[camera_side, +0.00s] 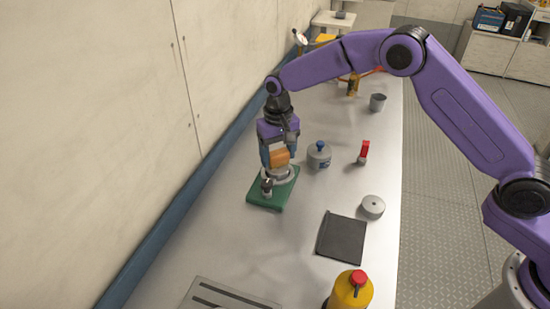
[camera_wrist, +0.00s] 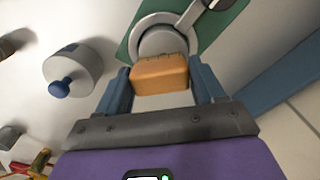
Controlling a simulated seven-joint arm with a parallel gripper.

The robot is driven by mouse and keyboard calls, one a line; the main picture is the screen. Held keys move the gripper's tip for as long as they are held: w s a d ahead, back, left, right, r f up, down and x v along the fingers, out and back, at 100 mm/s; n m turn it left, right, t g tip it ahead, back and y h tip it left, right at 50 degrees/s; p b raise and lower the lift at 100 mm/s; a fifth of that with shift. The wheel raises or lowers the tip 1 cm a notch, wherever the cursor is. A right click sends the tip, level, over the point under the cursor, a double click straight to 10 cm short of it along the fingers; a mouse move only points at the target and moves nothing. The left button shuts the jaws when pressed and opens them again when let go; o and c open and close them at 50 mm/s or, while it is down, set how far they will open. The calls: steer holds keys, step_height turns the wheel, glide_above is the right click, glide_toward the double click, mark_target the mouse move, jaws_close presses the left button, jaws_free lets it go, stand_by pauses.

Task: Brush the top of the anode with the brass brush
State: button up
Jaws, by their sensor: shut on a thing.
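My gripper (camera_side: 278,151) is shut on an orange block, which I take to be the brass brush (camera_side: 279,158). In the wrist view the brush (camera_wrist: 160,75) sits between the two blue fingers, its far edge over the near part of a round grey piece. That piece, apparently the anode (camera_wrist: 160,38), sits on a green base (camera_side: 266,204) with a small clamp (camera_side: 267,187). In the side view the brush and gripper partly cover the anode (camera_side: 281,176). The brush is right at its top; I cannot tell whether they touch.
A grey pot with a blue knob (camera_side: 319,154) stands close right of the base. A red-topped item (camera_side: 363,152), a grey disc (camera_side: 373,207), a dark pad (camera_side: 342,238) and a yellow bottle (camera_side: 350,291) are on the bench. The wall runs along the left.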

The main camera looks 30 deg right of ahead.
steer(key=shift+w+d, duration=0.6)
steer(key=shift+d, duration=0.35)
steer(key=shift+s+a, duration=2.25)
steer(key=shift+w+d, duration=2.25)
steer(key=shift+r, duration=4.05)
steer(key=shift+s, duration=0.1)
